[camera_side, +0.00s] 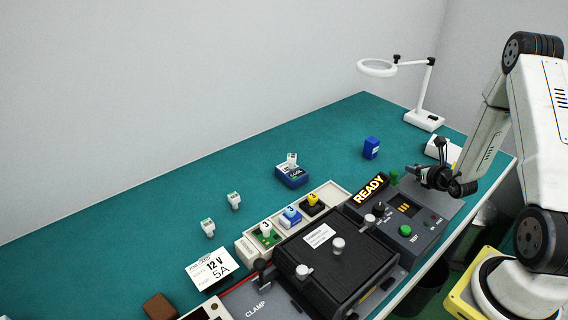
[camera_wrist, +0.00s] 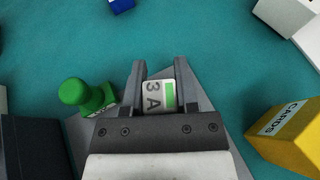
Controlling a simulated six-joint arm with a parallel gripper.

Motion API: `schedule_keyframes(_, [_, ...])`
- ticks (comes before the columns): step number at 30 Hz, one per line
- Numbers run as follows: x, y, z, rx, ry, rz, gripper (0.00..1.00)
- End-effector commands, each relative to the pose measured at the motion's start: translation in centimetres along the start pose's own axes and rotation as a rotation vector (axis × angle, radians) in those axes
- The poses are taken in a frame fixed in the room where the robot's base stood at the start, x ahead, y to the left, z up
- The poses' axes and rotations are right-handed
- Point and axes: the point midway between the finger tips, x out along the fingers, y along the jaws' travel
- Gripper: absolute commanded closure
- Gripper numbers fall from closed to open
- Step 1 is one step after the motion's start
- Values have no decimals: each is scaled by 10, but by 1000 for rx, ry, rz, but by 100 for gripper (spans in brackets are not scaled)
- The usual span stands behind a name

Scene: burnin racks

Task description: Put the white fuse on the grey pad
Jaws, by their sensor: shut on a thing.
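My gripper (camera_side: 425,178) is at the right of the bench in the side view, beyond the tester. In the wrist view my gripper (camera_wrist: 160,82) is shut on the white fuse (camera_wrist: 153,98), whose top shows "3 A" and a green stripe. The grey pad (camera_wrist: 80,130) shows below the gripper in the wrist view, mostly covered by the jaws. I cannot tell whether the fuse touches the pad.
A green knobbed piece (camera_wrist: 80,95) stands left of the jaws and a yellow CARDS box (camera_wrist: 290,135) at right. The grey tester with a READY display (camera_side: 369,190) is close by. Similar white fuses (camera_side: 208,227) (camera_side: 234,200) stand farther left. A blue block (camera_side: 371,148) stands behind.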

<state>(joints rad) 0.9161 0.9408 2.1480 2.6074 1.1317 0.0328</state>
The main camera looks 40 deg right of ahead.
Motion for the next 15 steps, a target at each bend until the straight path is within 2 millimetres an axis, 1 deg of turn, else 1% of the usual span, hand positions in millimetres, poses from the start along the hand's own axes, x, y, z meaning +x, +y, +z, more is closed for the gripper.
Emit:
schedule_keyframes(4, [3, 0, -6, -1, -1, -1, 100])
schedule_keyframes(15, [3, 0, -9, 0, -1, -1, 100])
